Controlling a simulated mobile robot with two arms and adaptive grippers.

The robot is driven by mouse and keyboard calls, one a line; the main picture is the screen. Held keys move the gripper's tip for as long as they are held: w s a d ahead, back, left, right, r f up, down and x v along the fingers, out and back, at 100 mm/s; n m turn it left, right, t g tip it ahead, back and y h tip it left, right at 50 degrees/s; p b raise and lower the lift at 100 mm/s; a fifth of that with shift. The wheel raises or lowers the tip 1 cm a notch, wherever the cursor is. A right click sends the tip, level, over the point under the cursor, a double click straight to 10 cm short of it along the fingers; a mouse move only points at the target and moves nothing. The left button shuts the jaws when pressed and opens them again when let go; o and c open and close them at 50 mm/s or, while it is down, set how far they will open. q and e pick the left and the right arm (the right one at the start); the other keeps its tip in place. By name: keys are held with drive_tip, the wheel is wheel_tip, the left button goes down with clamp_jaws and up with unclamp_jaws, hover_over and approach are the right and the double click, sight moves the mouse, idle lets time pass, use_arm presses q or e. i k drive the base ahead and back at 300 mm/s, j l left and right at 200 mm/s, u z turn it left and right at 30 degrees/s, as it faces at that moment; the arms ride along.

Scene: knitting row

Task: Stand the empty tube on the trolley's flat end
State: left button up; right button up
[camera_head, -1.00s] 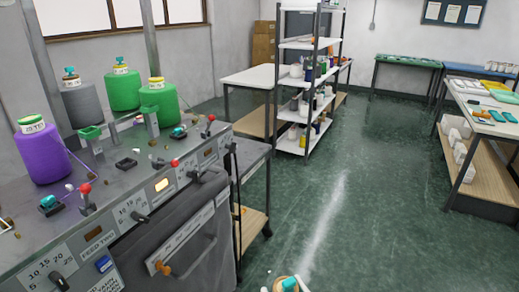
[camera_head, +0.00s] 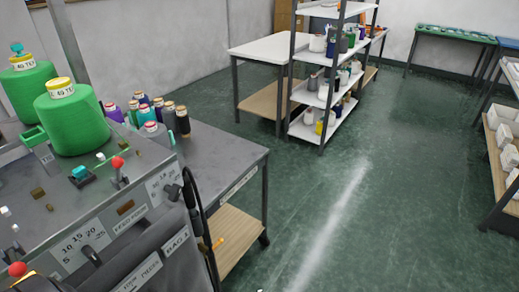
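The trolley (camera_head: 225,152) stands just past the end of the knitting machine, in the left half of the head view. It has a flat grey top, a wooden lower shelf (camera_head: 232,240) and castors. Its near right part is bare. Several small yarn cones (camera_head: 150,112) in purple, teal, white and dark colours stand upright toward its far left end. I cannot pick out an empty tube among them.
The machine (camera_head: 75,205) with large green cones (camera_head: 72,122), red-knobbed levers and a black hose fills the left. A white-topped table (camera_head: 262,48) and a shelf rack (camera_head: 320,97) stand behind. Boxes (camera_head: 503,135) sit on a right-hand shelf. The green floor (camera_head: 370,220) between is open.

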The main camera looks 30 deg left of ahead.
sight(210, 161)
drive_tip(key=i+u, duration=0.25)
drive_tip(key=i, duration=0.2)
drive_tip(key=i+l+u, duration=0.3)
drive_tip(key=i+j+u, duration=0.15)
drive_tip(key=u, duration=0.35)
drive_tip(key=i+u, duration=0.3)
drive_tip(key=u, duration=0.2)
drive_tip(key=i+u, duration=0.25)
drive_tip(key=u, duration=0.25)
drive_tip(key=i+l+u, duration=0.1)
drive_tip(key=i+u, duration=0.15)
drive_tip(key=u, duration=0.25)
